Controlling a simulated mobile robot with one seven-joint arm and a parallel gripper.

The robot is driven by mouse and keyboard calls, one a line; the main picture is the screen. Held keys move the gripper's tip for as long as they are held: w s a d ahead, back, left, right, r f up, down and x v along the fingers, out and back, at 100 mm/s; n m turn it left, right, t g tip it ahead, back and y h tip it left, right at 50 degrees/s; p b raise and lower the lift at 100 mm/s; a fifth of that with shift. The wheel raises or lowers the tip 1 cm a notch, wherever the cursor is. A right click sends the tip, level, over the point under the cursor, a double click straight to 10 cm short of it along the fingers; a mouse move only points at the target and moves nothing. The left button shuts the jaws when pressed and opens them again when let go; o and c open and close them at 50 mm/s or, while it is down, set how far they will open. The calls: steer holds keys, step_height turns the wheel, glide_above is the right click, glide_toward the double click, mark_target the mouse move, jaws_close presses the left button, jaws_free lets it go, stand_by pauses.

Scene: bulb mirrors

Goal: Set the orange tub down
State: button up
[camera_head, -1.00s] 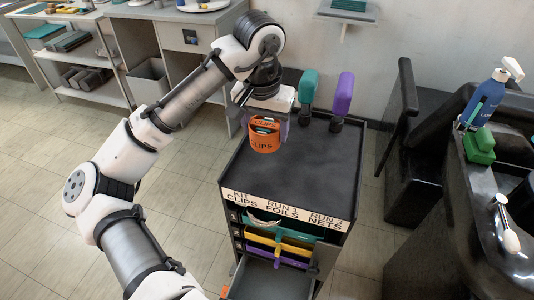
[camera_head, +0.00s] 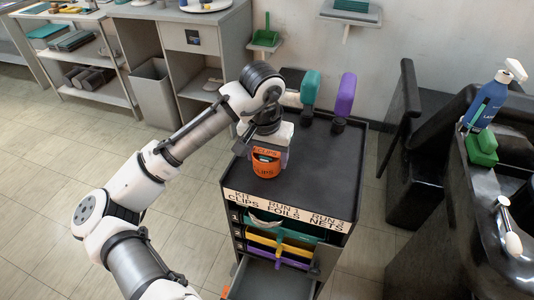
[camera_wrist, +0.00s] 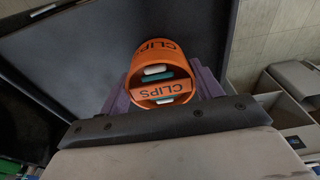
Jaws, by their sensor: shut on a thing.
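The orange tub (camera_head: 265,166), lettered CLIPS, is at the left front part of the black trolley top (camera_head: 312,178), behind the label KIT CLIPS. I cannot tell whether its base touches the top. My gripper (camera_head: 266,150) is shut on the tub from behind and above. In the wrist view the tub (camera_wrist: 162,75) sits between the purple finger pads, with white and teal clips inside. The trolley top (camera_wrist: 85,55) shows beside it.
A teal-headed tool (camera_head: 310,88) and a purple-headed tool (camera_head: 345,95) stand at the trolley's back edge. The lowest visible drawer (camera_head: 270,278) is pulled open at the front. The middle and right of the top are clear.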

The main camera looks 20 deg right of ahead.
mark_target(265, 157)
steer(key=o, duration=1)
step_height(265, 157, up, 12)
steer(key=s, duration=0.1)
steer(key=shift+a, duration=0.4)
steer(key=shift+s+r, duration=0.1)
